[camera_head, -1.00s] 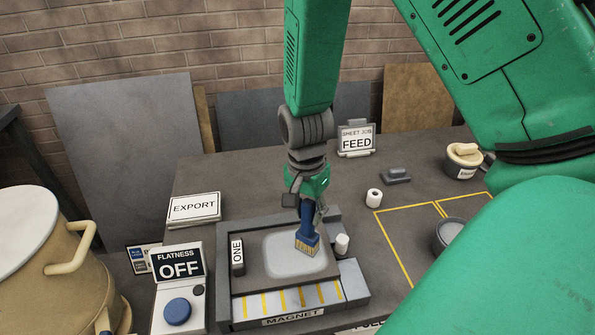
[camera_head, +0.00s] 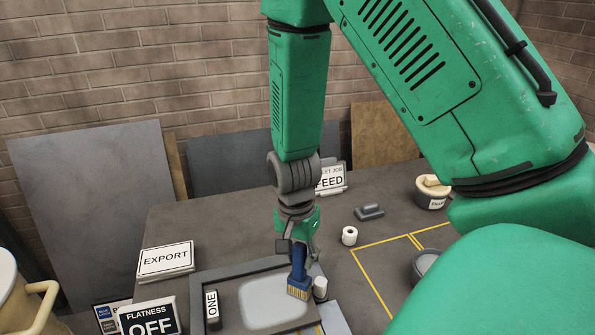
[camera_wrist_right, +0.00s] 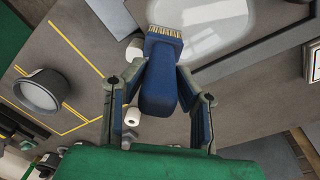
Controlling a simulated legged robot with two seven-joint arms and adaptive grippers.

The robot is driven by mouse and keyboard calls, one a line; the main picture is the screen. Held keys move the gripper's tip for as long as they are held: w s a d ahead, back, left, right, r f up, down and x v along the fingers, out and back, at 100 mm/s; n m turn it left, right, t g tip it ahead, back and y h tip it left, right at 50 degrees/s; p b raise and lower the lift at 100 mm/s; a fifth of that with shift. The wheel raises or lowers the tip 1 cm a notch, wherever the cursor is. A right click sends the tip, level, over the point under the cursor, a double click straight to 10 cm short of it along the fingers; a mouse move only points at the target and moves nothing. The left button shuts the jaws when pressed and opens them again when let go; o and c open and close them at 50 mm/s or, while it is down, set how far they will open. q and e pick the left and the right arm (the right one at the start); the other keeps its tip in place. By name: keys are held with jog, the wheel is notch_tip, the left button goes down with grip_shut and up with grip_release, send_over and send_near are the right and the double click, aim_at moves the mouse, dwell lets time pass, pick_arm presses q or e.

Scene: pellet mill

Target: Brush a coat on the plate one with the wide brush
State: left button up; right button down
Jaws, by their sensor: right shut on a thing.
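The wide brush (camera_head: 299,280) has a blue handle and tan bristles. My right gripper (camera_head: 299,245) is shut on its handle and holds it bristles down at the right part of the plate one. The plate one (camera_head: 230,310) is a dark plate beside a label reading ONE (camera_head: 212,306), with a pale whitish patch (camera_head: 270,300) on it. In the right wrist view, the brush (camera_wrist_right: 160,75) is between the fingers, its bristles at the edge of the pale patch (camera_wrist_right: 215,25). I cannot tell whether the bristles touch the plate. My left gripper is not in view.
A white roll (camera_head: 320,288) stands right beside the brush, another (camera_head: 349,236) farther back. An EXPORT sign (camera_head: 166,260) and a FLATNESS OFF sign (camera_head: 150,318) are on the left. A FEED sign (camera_head: 331,180) stands behind.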

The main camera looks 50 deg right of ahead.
jog(key=s+a, duration=0.2)
jog(key=s, duration=0.1)
jog(key=shift+s+a, duration=0.1)
jog(key=shift+s, duration=0.1)
dwell(0.4)
jog(key=w+a, duration=0.6)
jog(key=a, duration=0.4)
jog(key=shift+w+a, duration=0.35)
jog(key=shift+a, duration=0.05)
dwell(0.6)
dwell(0.4)
